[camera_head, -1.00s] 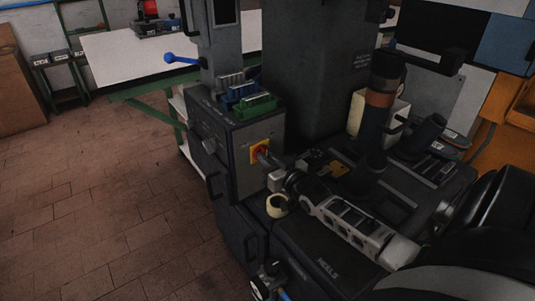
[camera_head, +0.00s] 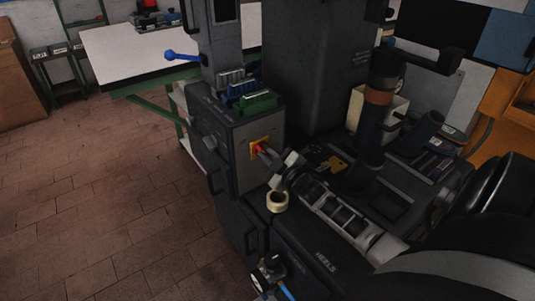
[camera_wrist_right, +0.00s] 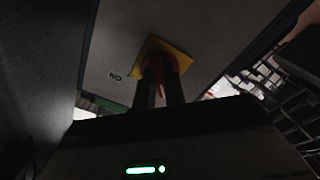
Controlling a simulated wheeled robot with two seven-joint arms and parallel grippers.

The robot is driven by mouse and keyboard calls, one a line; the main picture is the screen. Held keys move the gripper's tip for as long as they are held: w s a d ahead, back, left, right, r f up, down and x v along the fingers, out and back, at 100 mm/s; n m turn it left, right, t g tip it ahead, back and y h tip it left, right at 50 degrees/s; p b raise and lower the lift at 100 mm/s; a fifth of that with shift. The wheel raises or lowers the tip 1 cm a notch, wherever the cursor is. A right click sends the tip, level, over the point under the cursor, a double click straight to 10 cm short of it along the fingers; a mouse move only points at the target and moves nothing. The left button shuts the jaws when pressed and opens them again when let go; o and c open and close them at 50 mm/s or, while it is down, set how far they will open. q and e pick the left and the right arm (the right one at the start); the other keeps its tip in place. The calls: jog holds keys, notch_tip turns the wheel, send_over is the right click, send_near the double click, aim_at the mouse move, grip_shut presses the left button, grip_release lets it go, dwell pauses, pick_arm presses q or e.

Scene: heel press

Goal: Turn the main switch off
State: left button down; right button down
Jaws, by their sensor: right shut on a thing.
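The main switch (camera_head: 261,147) is a red knob on a yellow plate on the side of the dark press cabinet. My right gripper (camera_head: 264,152) reaches it from the right and is shut on the red knob. In the right wrist view, the fingers (camera_wrist_right: 160,82) enclose the red knob (camera_wrist_right: 161,66), with the yellow plate (camera_wrist_right: 178,50) tilted behind it. The fingers hide much of the knob. My left gripper is not in view.
A roll of tape (camera_head: 277,201) lies on the machine ledge below my right gripper. Green and blue racks (camera_head: 254,101) stand on top of the cabinet. A dark column with a brown band (camera_head: 380,97) rises behind my right arm. Open floor lies to the left.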

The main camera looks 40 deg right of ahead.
jog(key=shift+f+n, duration=0.1)
jog(key=shift+n, duration=0.3)
jog(key=c, duration=1.5)
grip_release()
jog(key=shift+o, duration=0.2)
jog(key=shift+s, duration=0.15)
jog(key=s+a+p, duration=0.1)
jog(key=s, duration=1.4)
jog(key=shift+s+a, duration=0.3)
jog(key=shift+a, duration=0.1)
jog(key=s+a+f+m+g+y, duration=0.1)
jog(key=s+a+m+g, duration=0.1)
jog(key=a, duration=0.7)
jog(key=s+a+f+m+g+y, duration=0.2)
jog(key=a+g, duration=0.1)
jog(key=a, duration=0.7)
jog(key=s+a+f+m+g+y, duration=0.1)
jog(key=s+a+g+y, duration=0.1)
jog(key=a, duration=0.8)
jog(key=shift+s+f+m, duration=0.15)
jog(key=shift+s+m, duration=0.05)
jog(key=shift+m, duration=0.2)
